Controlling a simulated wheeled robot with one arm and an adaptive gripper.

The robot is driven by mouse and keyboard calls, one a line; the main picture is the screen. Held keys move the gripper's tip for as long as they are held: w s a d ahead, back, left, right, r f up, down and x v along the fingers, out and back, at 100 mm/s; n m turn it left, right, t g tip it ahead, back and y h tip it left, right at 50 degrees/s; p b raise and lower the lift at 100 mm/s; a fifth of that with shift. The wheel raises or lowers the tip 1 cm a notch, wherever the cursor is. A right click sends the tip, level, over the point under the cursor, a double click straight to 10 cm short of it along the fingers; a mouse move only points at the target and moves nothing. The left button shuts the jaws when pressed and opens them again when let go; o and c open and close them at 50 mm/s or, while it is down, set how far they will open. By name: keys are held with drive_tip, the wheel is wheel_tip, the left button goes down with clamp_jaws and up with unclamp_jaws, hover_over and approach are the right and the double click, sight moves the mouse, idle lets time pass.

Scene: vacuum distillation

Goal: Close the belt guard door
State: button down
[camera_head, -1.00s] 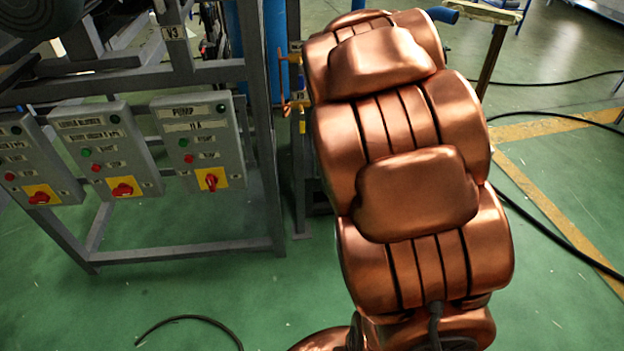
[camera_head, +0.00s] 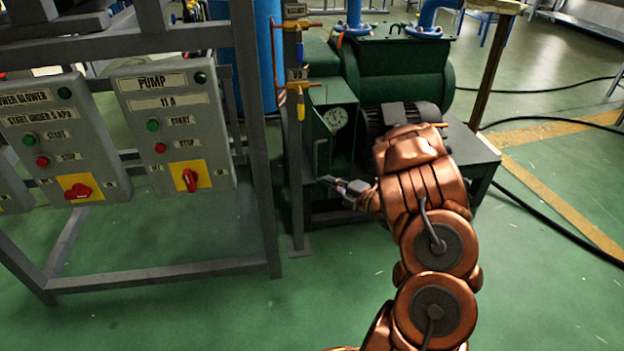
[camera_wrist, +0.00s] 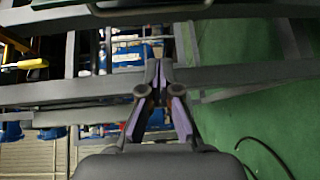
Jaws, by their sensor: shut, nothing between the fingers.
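A dark green box-like guard (camera_head: 333,125) with a round gauge on it stands at the left end of the green pump in the head view. A grey bar handle (camera_head: 317,155) shows on its left side. I cannot tell exactly how far the door stands open. My gripper (camera_head: 324,180) is just below the handle, pointing left, and looks apart from it. In the wrist view my gripper (camera_wrist: 158,68) is shut and empty, with its fingertips together in front of grey frame bars. The guard door is not clearly recognisable in that view.
A grey steel frame (camera_head: 262,150) with switch boxes (camera_head: 174,130) stands left of my gripper. The green pump (camera_head: 405,70) and dark motor (camera_head: 400,115) lie behind my arm. Black cables (camera_head: 540,210) run along the floor at right. The green floor in front is clear.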

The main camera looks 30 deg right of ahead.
sight(316, 169)
drive_tip(key=w+a+f+y+b, duration=0.1)
drive_tip(key=w+a+b, duration=0.25)
drive_tip(key=w, duration=0.55)
drive_tip(key=shift+s+d+f+t+b, duration=0.1)
drive_tip(key=shift+d+t+b, duration=0.3)
drive_tip(key=shift+d, duration=1.5)
drive_tip(key=shift+d+n, duration=0.1)
drive_tip(key=shift+n, duration=0.2)
